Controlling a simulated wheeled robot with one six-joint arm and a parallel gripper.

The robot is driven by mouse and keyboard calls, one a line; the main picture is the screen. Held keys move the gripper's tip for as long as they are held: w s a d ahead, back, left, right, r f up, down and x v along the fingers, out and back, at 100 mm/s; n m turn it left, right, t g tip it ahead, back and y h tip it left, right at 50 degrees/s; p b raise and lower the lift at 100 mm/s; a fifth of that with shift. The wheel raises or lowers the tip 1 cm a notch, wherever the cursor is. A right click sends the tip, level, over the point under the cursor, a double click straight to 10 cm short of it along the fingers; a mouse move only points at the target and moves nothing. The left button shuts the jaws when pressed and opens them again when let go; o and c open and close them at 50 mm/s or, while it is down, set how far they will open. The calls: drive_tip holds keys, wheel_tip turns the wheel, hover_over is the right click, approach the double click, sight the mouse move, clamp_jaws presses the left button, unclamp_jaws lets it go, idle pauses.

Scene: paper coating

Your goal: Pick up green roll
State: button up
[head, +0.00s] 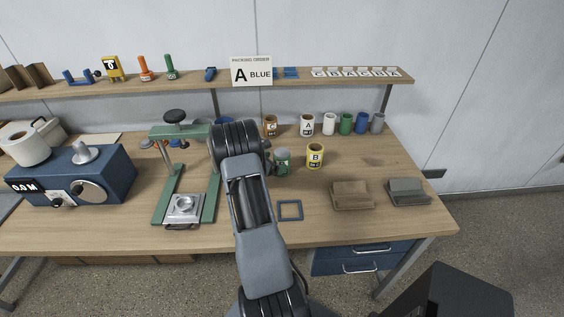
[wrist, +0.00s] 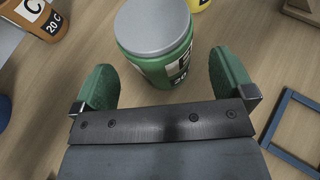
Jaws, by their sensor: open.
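A green container with a grey lid and a dark-and-white label (wrist: 158,42) stands upright on the table just beyond my gripper in the wrist view. It also shows in the head view (head: 283,162), just right of my arm. My gripper (wrist: 162,68) is open, with its two green fingers apart and the container ahead of the gap between them. I cannot tell whether either finger touches it. In the head view my arm hides most of the gripper. A second green cylinder (head: 346,124) with an open top stands in the back row, between a white and a blue one.
A yellow container (head: 315,155) marked B stands to the right of the green container. An orange one (head: 270,126) marked C is behind. A blue square frame (head: 289,210) lies in front. A green press stand (head: 160,190) is left of my arm.

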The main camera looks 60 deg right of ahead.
drive_tip(key=shift+p+x, duration=0.3)
drive_tip(key=shift+x, duration=1.35)
drive_tip(key=shift+c, duration=0.4)
drive_tip(key=c, duration=0.9)
